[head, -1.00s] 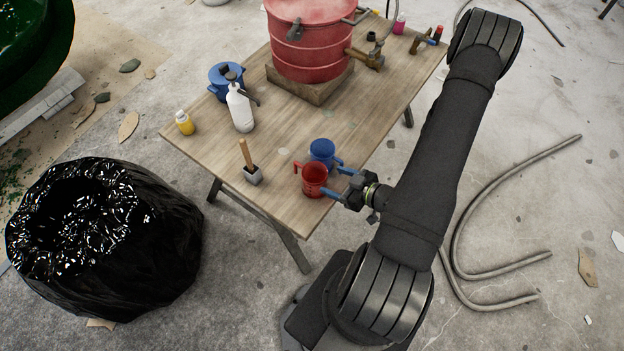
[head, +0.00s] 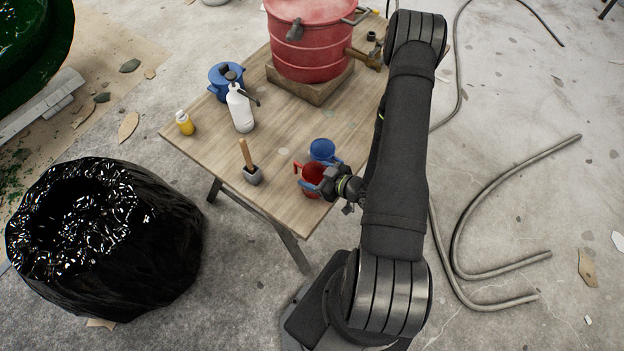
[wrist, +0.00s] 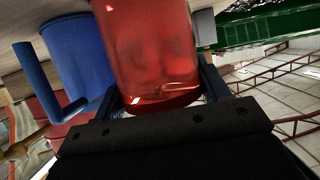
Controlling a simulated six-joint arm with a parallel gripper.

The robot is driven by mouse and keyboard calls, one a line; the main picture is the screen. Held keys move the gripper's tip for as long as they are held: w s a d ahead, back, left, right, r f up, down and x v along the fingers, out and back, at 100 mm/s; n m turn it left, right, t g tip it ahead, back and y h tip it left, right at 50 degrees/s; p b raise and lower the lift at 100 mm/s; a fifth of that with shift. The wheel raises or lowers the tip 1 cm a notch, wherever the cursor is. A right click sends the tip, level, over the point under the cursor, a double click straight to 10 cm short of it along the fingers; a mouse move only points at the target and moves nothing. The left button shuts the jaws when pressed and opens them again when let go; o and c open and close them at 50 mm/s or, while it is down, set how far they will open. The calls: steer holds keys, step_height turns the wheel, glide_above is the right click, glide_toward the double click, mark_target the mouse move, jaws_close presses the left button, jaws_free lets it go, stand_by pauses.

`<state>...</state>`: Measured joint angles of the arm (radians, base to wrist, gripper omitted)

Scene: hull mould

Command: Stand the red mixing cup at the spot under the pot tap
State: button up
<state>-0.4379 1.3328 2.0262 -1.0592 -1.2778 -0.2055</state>
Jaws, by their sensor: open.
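The red mixing cup (head: 313,174) stands upright near the front right corner of the table, its handle to the left. My gripper (head: 322,182) is at the cup with its blue fingers open. In the wrist view the red cup (wrist: 155,50) fills the space between the two fingers (wrist: 160,90), one on each side. The pot tap (head: 364,56) sticks out to the right from the red pot (head: 308,40), at the back of the table. The spot under the tap is partly hidden by my arm.
A blue cup (head: 323,149) stands right behind the red one and shows in the wrist view (wrist: 75,60). A brush in a grey pot (head: 251,172), a white bottle (head: 240,110), a blue pot (head: 226,88) and a yellow bottle (head: 184,123) stand to the left. The front middle tabletop is clear.

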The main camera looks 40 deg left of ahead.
steer(key=shift+a, duration=0.1)
steer(key=c, duration=0.7)
steer(key=shift+r, duration=0.45)
steer(key=w+d+r, duration=0.4)
steer(key=d+r, duration=0.6)
steer(key=d, duration=0.1)
steer(key=w+d+m+t+h, duration=0.4)
steer(key=w+d+m+t, duration=0.2)
steer(key=w+m+t, duration=0.5)
steer(key=shift+w+d+r+m+t+h, duration=0.15)
steer(key=shift+w+d+m+t+h, duration=0.25)
steer(key=shift+w+d+m+h, duration=1.5)
steer(key=shift+w+d+r+m+t+h, duration=0.1)
steer(key=shift+w+d+m+t+h, duration=0.85)
steer(key=shift+d, duration=1.9)
steer(key=shift+w+d+r+m+g+h, duration=0.15)
steer(key=shift+w+d+m+h, duration=0.7)
steer(key=shift+d+h, duration=1.25)
